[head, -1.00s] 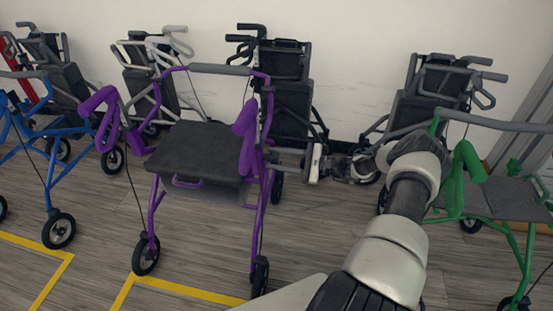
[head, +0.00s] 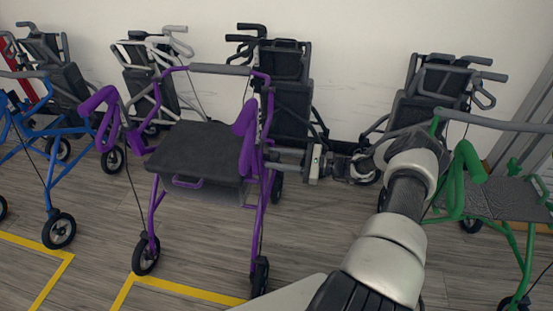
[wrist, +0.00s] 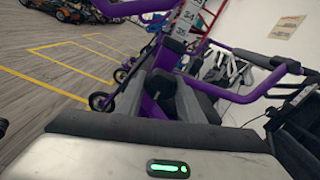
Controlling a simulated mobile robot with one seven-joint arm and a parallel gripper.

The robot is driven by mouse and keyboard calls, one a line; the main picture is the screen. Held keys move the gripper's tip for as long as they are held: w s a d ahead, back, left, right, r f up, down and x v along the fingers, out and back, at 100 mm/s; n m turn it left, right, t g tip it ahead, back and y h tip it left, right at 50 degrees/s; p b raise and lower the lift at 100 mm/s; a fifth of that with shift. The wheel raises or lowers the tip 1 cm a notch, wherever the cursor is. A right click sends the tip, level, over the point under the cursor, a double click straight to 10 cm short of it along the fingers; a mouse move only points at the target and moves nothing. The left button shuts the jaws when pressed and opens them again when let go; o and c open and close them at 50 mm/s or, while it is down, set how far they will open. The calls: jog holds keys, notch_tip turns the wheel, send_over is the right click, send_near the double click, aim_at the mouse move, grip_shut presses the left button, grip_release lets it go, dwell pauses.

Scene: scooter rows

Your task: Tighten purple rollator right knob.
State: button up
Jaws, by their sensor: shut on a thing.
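The purple rollator (head: 245,140) stands upright left of my arm, with a dark seat (head: 190,148) and purple handles. My gripper (head: 276,160) reaches in from the right, level with the seat, against the rollator's right-hand side post. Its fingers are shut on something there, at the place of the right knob. The knob itself is hidden by the fingers and I cannot make it out. In the wrist view the dark fingers of my gripper (wrist: 165,95) point at the purple frame (wrist: 235,95), which fills the middle.
A green rollator (head: 465,180) stands right of my arm and a blue one (head: 50,165) at the left. Several folded grey and black walkers (head: 290,95) line the wall behind. Yellow lines (head: 190,290) mark the floor, which is open in front.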

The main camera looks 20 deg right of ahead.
jog(key=o, duration=1.1)
jog(key=shift+c, duration=0.2)
jog(key=shift+s+d, duration=0.1)
jog(key=p+v, duration=0.1)
jog(key=v, duration=1)
jog(key=shift+s+d, duration=0.25)
jog(key=shift+d, duration=0.05)
